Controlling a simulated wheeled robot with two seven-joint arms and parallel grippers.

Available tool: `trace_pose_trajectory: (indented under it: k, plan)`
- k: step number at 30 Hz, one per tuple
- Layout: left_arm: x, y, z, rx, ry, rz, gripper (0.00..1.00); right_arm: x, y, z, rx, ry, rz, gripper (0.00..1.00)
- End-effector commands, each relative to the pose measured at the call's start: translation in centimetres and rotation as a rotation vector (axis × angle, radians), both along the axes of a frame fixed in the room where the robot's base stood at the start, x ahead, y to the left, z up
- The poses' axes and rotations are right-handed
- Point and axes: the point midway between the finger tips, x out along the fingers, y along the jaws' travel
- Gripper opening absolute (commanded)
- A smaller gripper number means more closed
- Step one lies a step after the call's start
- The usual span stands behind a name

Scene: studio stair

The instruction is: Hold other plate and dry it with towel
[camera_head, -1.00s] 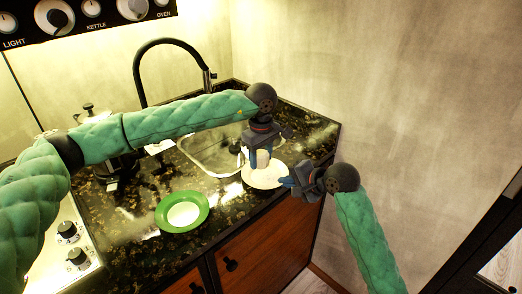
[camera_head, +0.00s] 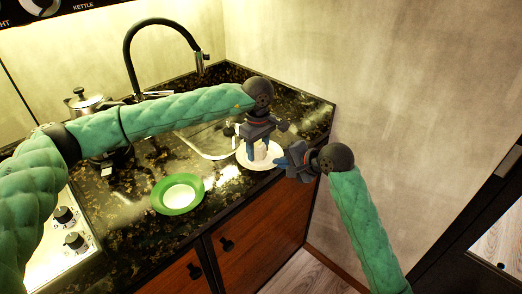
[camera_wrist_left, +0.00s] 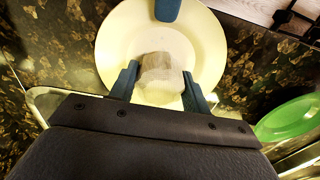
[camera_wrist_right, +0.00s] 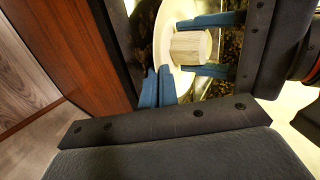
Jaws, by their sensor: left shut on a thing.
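A pale cream plate (camera_head: 246,162) is near the counter's front right edge, beside the sink. It fills the middle of the left wrist view (camera_wrist_left: 120,40). My right gripper (camera_head: 284,160) comes from the right at the plate's rim. In the left wrist view one of its fingers lies over the rim; in the right wrist view its fingers (camera_wrist_right: 157,87) are close together at the plate's edge. Whether the plate touches the counter is unclear.
Behind are the sink (camera_head: 205,143), black faucet (camera_head: 128,50) and a metal pot (camera_head: 88,102). Stove knobs (camera_head: 74,240) are at left; cabinet doors (camera_head: 260,235) below.

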Motion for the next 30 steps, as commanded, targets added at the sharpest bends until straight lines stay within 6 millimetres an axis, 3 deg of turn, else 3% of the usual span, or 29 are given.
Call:
trace_pose_trajectory:
  k: [4,16,30]
  plan:
    - [1.1,0.7,0.2,-0.001,-0.001,0.001,0.21,0.0,0.0,0.0,-0.001,0.001,0.0,0.0]
    - [-1.7,-1.9,0.0,0.0,0.0,-0.002,0.21,0.0,0.0,0.0,-0.001,0.001,0.0,0.0]
    - [1.1,0.6,0.7,0.0,-0.001,0.0,0.21,0.0,0.0,0.0,-0.001,0.001,0.0,0.0]
